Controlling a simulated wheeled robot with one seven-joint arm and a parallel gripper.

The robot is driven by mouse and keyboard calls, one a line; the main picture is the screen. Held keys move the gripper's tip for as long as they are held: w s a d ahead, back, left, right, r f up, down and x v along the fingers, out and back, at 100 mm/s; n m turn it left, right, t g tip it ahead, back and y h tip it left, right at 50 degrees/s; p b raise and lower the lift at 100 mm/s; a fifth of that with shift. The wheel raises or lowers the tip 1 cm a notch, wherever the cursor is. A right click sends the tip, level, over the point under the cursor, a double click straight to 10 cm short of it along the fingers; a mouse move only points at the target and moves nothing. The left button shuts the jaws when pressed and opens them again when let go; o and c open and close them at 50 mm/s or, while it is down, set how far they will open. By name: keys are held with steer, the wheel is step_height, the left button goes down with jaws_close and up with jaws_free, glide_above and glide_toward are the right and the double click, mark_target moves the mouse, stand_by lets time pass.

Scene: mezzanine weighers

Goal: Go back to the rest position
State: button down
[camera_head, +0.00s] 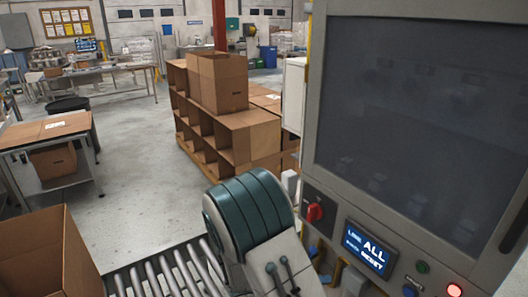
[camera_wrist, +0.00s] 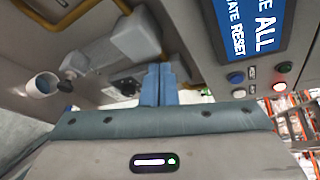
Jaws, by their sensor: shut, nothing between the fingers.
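My gripper (camera_wrist: 157,72) shows in the wrist view as two blue fingers pressed together, with nothing between them. They point in front of the grey machine housing and touch nothing that I can make out. In the head view my teal and grey arm is at the lower middle, and I cannot make out the fingertips there. The control panel display (camera_head: 367,248) reads "ALL" and "RESET"; it also shows in the wrist view (camera_wrist: 248,28), up and right of the fingers.
A grey cabinet with a dark window (camera_head: 410,110) stands close on the right. It carries a red rotary switch (camera_head: 314,212), a green button (camera_head: 422,267) and a lit red button (camera_head: 455,290). A roller conveyor (camera_head: 165,272) and an open carton (camera_head: 45,258) are at lower left. Open floor lies beyond.

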steer(key=s+r+m+y, duration=0.7)
steer(key=r+m, duration=0.1)
steer(key=m, duration=0.9)
steer(key=s+r+m+y, duration=0.7)
steer(key=s+r+m, duration=0.1)
steer(key=m, duration=0.9)
steer(key=shift+s+r+m, duration=0.25)
steer(key=shift+r+m, duration=0.05)
steer(key=shift+r, duration=0.25)
